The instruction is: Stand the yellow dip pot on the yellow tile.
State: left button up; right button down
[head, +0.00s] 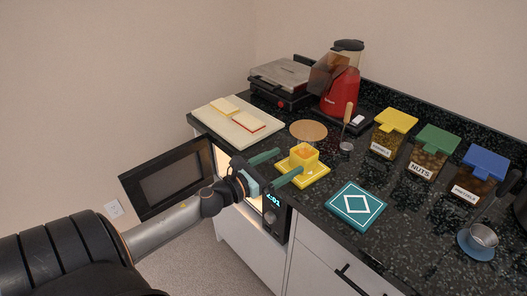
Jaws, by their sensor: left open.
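The yellow dip pot (304,153) is a small square pot with orange-brown contents. It stands upright on the yellow tile (318,173) on the dark speckled counter, at the middle of the head view. My left gripper (284,166) reaches in from the left with its green fingers spread and open. One finger is to the left of the pot; the other passes close in front of the tile and pot. Whether a finger touches the pot, I cannot tell. My right gripper is not in view.
A teal tile (355,206) with a white diamond lies to the right. Lidded containers (430,150) stand behind it, a metal cup (482,236) at far right. A cutting board (238,124), grill (280,82) and red blender (340,90) are behind. An open oven door (165,178) juts out below.

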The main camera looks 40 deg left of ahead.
pick_arm(q)
jog(key=s+a+b, duration=0.1)
jog(key=s, duration=0.5)
jog(key=s+d+f+n+g+y, duration=0.2)
jog(key=s+d+f+n, duration=0.15)
jog(key=f+n, duration=0.7)
jog(key=s+d+f+n+g+y, duration=0.1)
jog(key=s+d+f+n+g, duration=0.2)
jog(key=f+n, duration=0.7)
jog(key=s+d+f+n+g+h, duration=0.1)
jog(key=s+d+f+n, duration=0.2)
jog(key=d+n, duration=0.4)
jog(key=s+d+f+n+g+h, duration=0.1)
jog(key=s+d+f+n+g, duration=0.1)
jog(key=s+d+n, duration=0.3)
jog(key=d+f+n, duration=0.1)
jog(key=n, duration=0.2)
jog(key=shift+s+d+g, duration=0.15)
jog(key=shift+d+g, duration=0.15)
jog(key=shift+d, duration=0.1)
jog(key=shift+a+n, duration=0.1)
jog(key=shift+n, duration=0.15)
